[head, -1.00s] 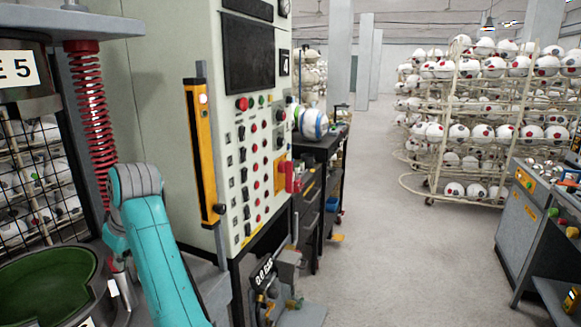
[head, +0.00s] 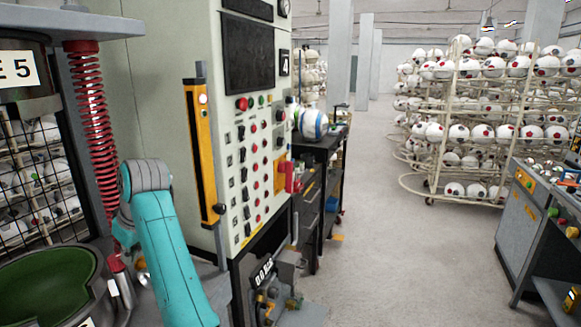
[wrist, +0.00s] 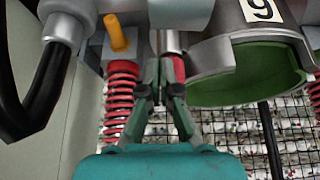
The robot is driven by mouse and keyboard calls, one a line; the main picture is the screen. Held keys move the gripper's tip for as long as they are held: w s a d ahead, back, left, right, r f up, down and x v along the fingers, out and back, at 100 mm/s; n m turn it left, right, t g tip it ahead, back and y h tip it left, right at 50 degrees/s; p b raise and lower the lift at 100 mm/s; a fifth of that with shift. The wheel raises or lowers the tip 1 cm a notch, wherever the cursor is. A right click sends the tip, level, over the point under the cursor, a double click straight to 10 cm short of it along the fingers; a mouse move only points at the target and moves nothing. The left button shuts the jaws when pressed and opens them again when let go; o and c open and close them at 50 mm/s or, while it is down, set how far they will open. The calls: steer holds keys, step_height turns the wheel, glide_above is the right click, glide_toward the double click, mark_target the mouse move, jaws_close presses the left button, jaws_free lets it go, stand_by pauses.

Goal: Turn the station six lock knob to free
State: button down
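My gripper (wrist: 159,66) shows in the wrist view with its two dark fingertips together; I see nothing between them. Beside the fingertips on the right is a post with a grey upper part and a red lower part (wrist: 178,68). An orange peg-like handle (wrist: 117,32) stands on a grey block to the left, apart from the fingers. I cannot tell which of these is the lock knob. A label (wrist: 262,9) reads as a 9 or an upside-down 6, on a grey mould with a green inside (wrist: 235,88). The head view shows my teal arm but hides the gripper.
A red spring (wrist: 122,95) and black hose (wrist: 38,100) are left of my gripper; wire mesh (wrist: 290,140) lies beyond. In the head view, the station 5 mould (head: 25,100) and control cabinet (head: 245,150) flank my arm.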

steer(key=shift+d, duration=0.1)
stand_by(0.3)
step_height(320, 180, up, 6)
steer(key=shift+d, duration=0.25)
stand_by(0.6)
steer(key=shift+s, duration=0.1)
